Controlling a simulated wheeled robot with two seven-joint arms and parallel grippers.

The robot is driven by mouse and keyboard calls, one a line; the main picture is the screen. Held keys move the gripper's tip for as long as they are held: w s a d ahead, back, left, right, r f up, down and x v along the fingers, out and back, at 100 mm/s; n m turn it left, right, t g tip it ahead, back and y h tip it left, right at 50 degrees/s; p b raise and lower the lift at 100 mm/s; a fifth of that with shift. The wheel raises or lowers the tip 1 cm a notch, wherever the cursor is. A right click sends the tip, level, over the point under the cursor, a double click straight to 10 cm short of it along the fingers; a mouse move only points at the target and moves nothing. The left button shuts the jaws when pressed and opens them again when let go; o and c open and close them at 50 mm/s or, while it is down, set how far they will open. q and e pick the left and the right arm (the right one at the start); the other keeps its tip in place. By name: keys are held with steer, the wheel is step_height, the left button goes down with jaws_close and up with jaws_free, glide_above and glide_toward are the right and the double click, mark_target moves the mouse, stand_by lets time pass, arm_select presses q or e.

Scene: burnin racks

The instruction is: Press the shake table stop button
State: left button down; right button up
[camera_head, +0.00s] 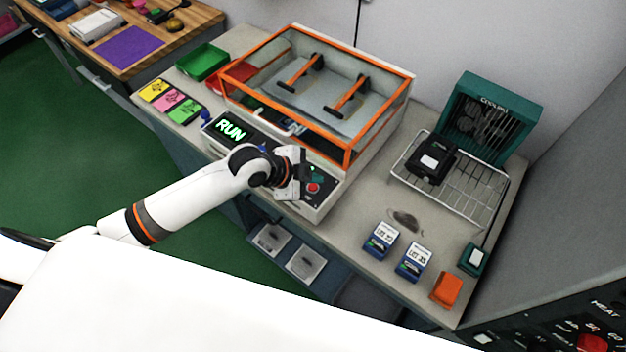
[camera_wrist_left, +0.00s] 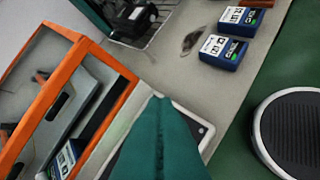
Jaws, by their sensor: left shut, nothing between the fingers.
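The shake table (camera_head: 345,175) stands on the grey bench with an orange-framed clear cover. Its front panel has a display (camera_head: 231,129) reading RUN in green. A red button (camera_head: 313,188) sits at the panel's right end, just right of my left gripper (camera_head: 302,180) in the head view. My left gripper is shut and empty, over the right part of the panel. In the left wrist view its teal fingers (camera_wrist_left: 160,125) are together and hide most of the panel; the red button is hidden there. Whether the fingertips touch the panel, I cannot tell. My right gripper is not in view.
Right of the shake table are a wire rack (camera_head: 470,190) with a black device, a teal unit (camera_head: 487,120), blue boxes (camera_head: 381,240) and an orange block (camera_head: 446,290). Green (camera_head: 203,61) and red trays and coloured cards lie at left.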

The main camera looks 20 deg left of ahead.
arm_select(q)
steer(key=shift+m, duration=0.8)
steer(key=w, duration=0.1)
steer(key=w+a+r, duration=0.1)
steer(key=w+a, duration=0.1)
steer(key=shift+w+a+r, duration=0.1)
steer(key=shift+a+r, duration=0.05)
steer(key=shift+r, duration=0.25)
steer(key=b, duration=0.7)
glide_toward(313, 187)
steer(key=w+d+f, duration=0.1)
steer(key=w+d, duration=0.1)
steer(key=w+d+f, duration=0.1)
steer(key=w+d, duration=0.1)
steer(key=shift+f, duration=0.6)
steer(key=shift+f, duration=0.15)
